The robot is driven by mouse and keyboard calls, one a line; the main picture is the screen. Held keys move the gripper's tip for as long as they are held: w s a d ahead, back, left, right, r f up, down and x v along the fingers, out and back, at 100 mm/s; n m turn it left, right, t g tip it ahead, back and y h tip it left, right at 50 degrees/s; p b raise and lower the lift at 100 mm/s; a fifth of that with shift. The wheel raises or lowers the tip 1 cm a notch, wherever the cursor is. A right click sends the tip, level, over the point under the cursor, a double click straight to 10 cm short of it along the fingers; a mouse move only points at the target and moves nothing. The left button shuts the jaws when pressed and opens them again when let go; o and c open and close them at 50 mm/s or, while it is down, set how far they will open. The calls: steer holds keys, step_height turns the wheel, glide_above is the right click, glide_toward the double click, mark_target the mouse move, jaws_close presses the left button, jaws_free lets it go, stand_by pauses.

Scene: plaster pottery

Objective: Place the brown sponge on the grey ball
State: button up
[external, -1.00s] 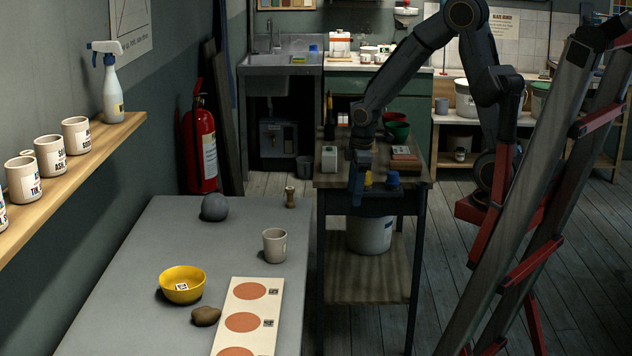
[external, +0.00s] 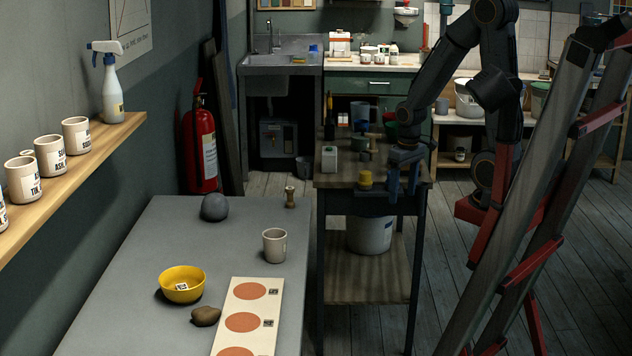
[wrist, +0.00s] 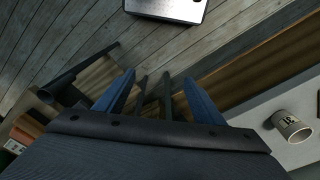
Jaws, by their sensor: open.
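The brown sponge (external: 206,316) is a small rounded brown lump on the grey table. It lies just below the yellow bowl and left of the white board. The grey ball (external: 214,207) sits at the far left of the same table, with nothing on top of it. My gripper (external: 402,190) is over the wooden side cart, right of the table and well away from both things. Its blue fingers are apart and empty, as the wrist view (wrist: 158,78) also shows. Neither sponge nor ball is visible in the wrist view.
The yellow bowl (external: 182,284), a pale cup (external: 274,245), a small brown stopper-like piece (external: 290,197) and a white board (external: 233,300) with orange circles share the table. The cart (external: 330,184) carries several small items. A ladder (external: 530,190) leans at right.

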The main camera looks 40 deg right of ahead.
step_height(320, 180, up, 4)
steer(key=w+a+n+t+y, duration=0.1)
steer(key=w+a+n, duration=0.1)
steer(key=w+a, duration=0.5)
steer(key=w+a+n+t+y, duration=0.1)
steer(key=w+a+t, duration=0.15)
steer(key=a, duration=0.75)
steer(key=w+a+n+t+y, duration=0.2)
steer(key=a+n+y, duration=0.1)
steer(key=a, duration=1.9)
steer(key=s+a+n+t+y, duration=0.1)
steer(key=s+a+y, duration=0.1)
steer(key=s+a, duration=0.6)
steer(key=s+a+n+t+y, duration=0.1)
steer(key=s+a, duration=0.4)
steer(key=a, duration=0.6)
steer(key=s+a+n+t+y, duration=0.1)
steer(key=s+a+y, duration=0.1)
steer(key=s+a, duration=0.6)
glide_toward(215, 311)
steer(key=x, duration=0.2)
steer(key=shift+w+a, duration=0.25)
steer(key=shift+a, duration=0.15)
steer(key=shift+w+a+f, duration=0.1)
steer(key=shift+f, duration=0.05)
steer(key=shift+p+x, duration=1.4)
steer(key=shift+x, duration=2.35)
steer(key=shift+f, duration=0.1)
